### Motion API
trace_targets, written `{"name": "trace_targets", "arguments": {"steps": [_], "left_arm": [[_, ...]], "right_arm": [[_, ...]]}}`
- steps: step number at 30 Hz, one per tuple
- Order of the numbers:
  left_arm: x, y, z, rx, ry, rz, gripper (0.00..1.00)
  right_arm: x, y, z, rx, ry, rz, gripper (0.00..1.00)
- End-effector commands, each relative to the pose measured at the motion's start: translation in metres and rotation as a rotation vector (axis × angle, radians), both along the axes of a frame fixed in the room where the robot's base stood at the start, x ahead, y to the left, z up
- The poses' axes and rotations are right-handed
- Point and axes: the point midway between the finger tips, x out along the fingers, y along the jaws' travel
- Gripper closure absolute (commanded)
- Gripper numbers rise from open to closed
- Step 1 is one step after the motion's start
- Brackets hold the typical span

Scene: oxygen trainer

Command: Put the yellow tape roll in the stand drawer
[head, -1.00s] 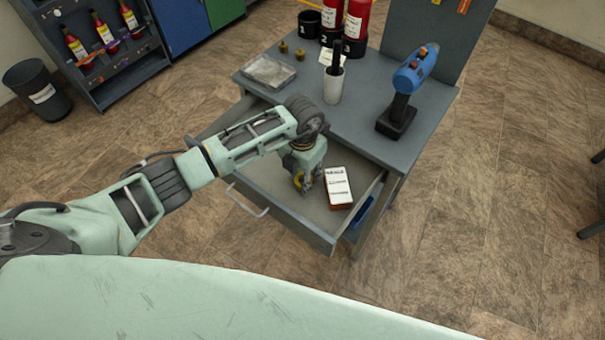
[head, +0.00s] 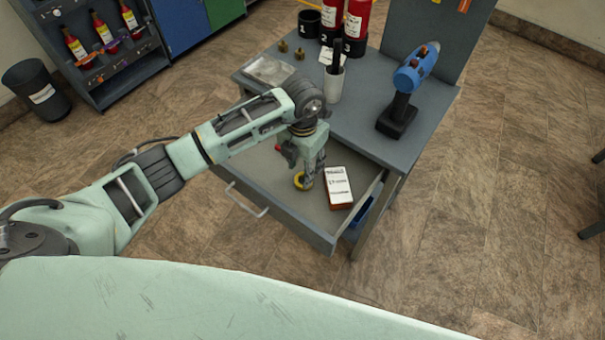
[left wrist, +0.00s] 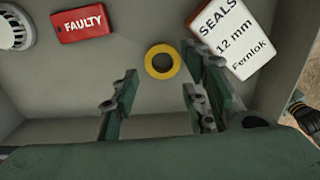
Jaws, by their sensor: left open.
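The yellow tape roll (left wrist: 162,62) lies flat on the floor of the open stand drawer (head: 281,218).
A white-and-red seals box (head: 339,187) lies right of the roll in the drawer. A red FAULTY tag (left wrist: 83,23) and a round white object (left wrist: 14,30) lie left. The stand top (head: 365,117) holds a blue drill (head: 408,86) and a white cup (head: 334,84).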

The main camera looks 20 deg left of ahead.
Motion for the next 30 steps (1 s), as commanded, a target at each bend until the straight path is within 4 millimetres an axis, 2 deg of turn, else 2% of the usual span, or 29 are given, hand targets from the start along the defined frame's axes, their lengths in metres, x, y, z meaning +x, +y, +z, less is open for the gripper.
{"name": "trace_targets", "arguments": {"steps": [6, 12, 17, 30], "left_arm": [[0.001, 0.000, 0.046, 0.000, -0.004, -0.001, 0.59], [0.001, 0.000, 0.070, 0.000, -0.001, 0.000, 0.59], [0.000, 0.000, 0.076, 0.000, 0.001, 0.000, 0.59], [0.000, 0.000, 0.075, 0.000, 0.000, 0.000, 0.59]], "right_arm": [[0.001, -0.001, -0.009, -0.001, -0.001, 0.000, 0.85], [0.001, -0.001, -0.012, -0.001, -0.001, 0.000, 0.85], [0.001, -0.001, -0.012, -0.001, -0.001, 0.000, 0.85], [0.001, -0.001, -0.012, -0.001, -0.001, 0.000, 0.85]]}}
